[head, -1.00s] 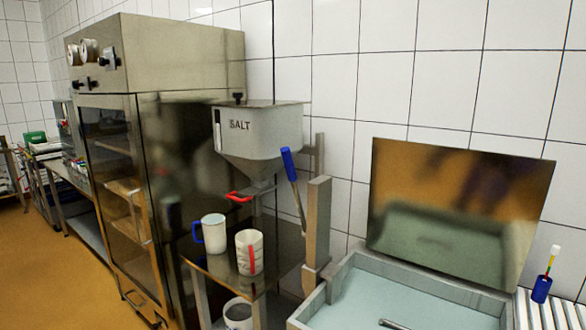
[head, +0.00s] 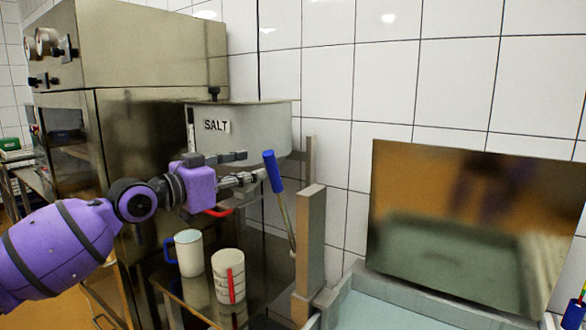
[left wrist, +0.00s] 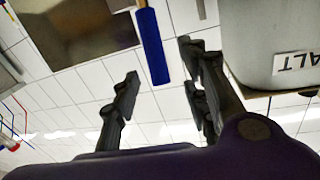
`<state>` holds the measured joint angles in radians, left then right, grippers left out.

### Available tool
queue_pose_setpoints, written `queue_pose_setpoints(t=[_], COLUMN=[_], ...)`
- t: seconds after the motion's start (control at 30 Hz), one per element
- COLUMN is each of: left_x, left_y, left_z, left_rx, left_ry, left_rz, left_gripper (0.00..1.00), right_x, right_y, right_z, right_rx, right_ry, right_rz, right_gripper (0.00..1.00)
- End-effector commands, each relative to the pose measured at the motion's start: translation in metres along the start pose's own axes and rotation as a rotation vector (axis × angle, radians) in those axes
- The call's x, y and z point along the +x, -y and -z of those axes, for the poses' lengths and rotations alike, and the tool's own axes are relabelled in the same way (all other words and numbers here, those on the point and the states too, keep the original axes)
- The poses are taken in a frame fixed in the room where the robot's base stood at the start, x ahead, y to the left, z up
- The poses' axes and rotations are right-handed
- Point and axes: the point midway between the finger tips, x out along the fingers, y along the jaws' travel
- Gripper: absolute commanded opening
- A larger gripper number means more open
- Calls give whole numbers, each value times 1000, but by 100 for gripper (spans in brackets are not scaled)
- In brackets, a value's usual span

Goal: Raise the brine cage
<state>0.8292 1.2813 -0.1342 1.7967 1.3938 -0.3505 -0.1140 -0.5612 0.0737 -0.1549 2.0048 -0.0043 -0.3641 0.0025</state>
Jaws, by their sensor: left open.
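A lever with a blue grip (head: 272,171) leans up beside a grey post (head: 311,240) at the tank's left end. My left gripper (head: 252,168) is open and empty, its fingers pointing at the blue grip from the left. In the left wrist view the blue grip (left wrist: 152,46) shows between the two open fingers (left wrist: 160,72); I cannot tell whether they touch it. The brine tank (head: 352,285) holds pale liquid, and its shiny lid (head: 470,228) stands raised. I see no cage. My right gripper is out of view.
The salt hopper (head: 245,130) hangs just behind my left gripper, with a red handle (head: 218,211) below. A white mug with a blue handle (head: 189,252) and a white cup with a red stripe (head: 228,275) stand on the shelf below. A steel cabinet (head: 130,60) stands left.

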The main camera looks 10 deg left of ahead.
Motion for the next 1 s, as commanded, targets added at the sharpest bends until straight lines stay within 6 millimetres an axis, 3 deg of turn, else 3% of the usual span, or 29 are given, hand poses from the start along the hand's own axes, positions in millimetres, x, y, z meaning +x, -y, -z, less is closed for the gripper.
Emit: queue_pose_setpoints(t=[0.17, 0.6, 1.0], left_x=[7, 70, 78], left_y=[-3, -4, -4], left_z=[3, 3, 1], left_rx=[-33, -31, -29], left_ry=[-9, -9, -5], left_rz=[-15, -14, -14], left_gripper=[41, 41, 40], right_x=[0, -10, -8], right_y=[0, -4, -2], right_z=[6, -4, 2], right_rx=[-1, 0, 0], right_ry=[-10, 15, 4], right_rz=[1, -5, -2], right_gripper=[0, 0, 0])
